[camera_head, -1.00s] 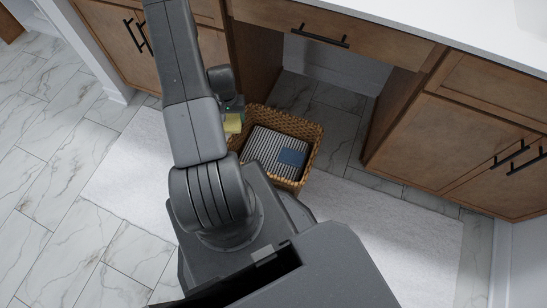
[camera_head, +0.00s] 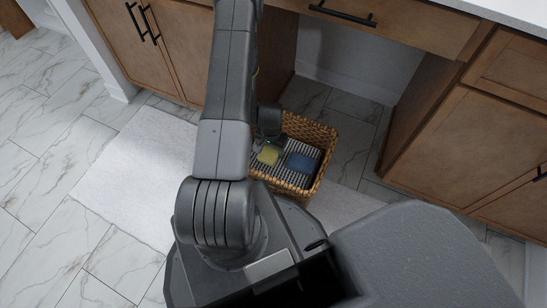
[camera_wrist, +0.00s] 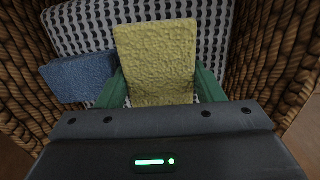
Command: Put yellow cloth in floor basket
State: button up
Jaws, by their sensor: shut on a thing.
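The yellow cloth (camera_head: 268,155) is a small square and shows large in the wrist view (camera_wrist: 157,55). My gripper (camera_wrist: 162,90) is shut on it, with a green finger at each side of the cloth. The woven floor basket (camera_head: 325,150) stands on the floor under the counter, and its walls show on both sides in the wrist view (camera_wrist: 285,60). The gripper and the cloth are within the basket's outline, over a striped cloth. I cannot tell whether the yellow cloth touches the striped one. The arm hides the basket's left part in the head view.
The striped cloth (camera_wrist: 80,28) lies in the basket. A blue cloth (camera_head: 302,163) lies on it, also seen in the wrist view (camera_wrist: 78,78). Wooden cabinets (camera_head: 470,130) flank the basket's alcove. A white mat (camera_head: 135,175) covers the floor.

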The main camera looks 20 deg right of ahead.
aim_at(271, 155)
jog(key=shift+f+b, duration=0.6)
jog(key=shift+f, duration=1.75)
jog(key=shift+f, duration=0.15)
jog(key=o, duration=1.1)
jog(key=shift+o, duration=0.2)
notch_tip(271, 155, up, 12)
jog(key=p, duration=0.3)
jog(key=shift+p, duration=0.35)
